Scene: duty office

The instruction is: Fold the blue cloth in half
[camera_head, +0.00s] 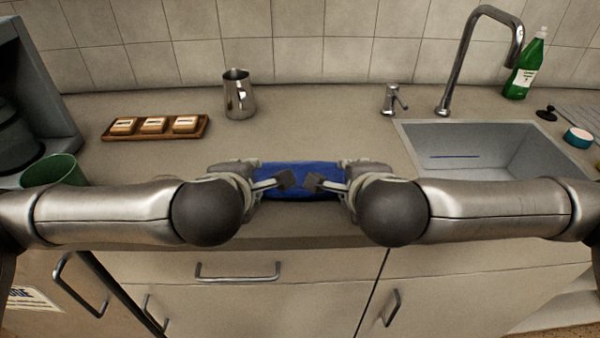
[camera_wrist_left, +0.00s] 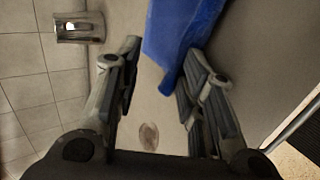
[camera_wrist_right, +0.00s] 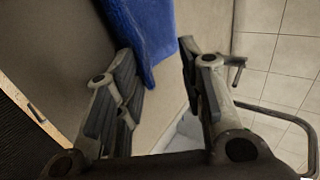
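The blue cloth (camera_head: 285,168) lies on the counter near its front edge, between my two grippers; their fingers and hands cover parts of it. My left gripper (camera_head: 265,180) is at its left end. In the left wrist view, the left gripper (camera_wrist_left: 162,62) has its fingers apart, with a corner of the cloth (camera_wrist_left: 178,35) reaching between them, close to the right-hand finger. My right gripper (camera_head: 335,182) is at its right end. In the right wrist view, the right gripper (camera_wrist_right: 156,58) is also spread, with the cloth (camera_wrist_right: 145,28) close to the left-hand finger. I cannot tell whether the fingers touch it.
A metal pitcher (camera_head: 239,96) and a wooden tray (camera_head: 198,133) with three small blocks stand behind to the left. A green cup (camera_head: 55,171) is at far left. The sink (camera_head: 408,140), faucet (camera_head: 470,50) and green bottle (camera_head: 524,68) are at right. The counter behind the cloth is clear.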

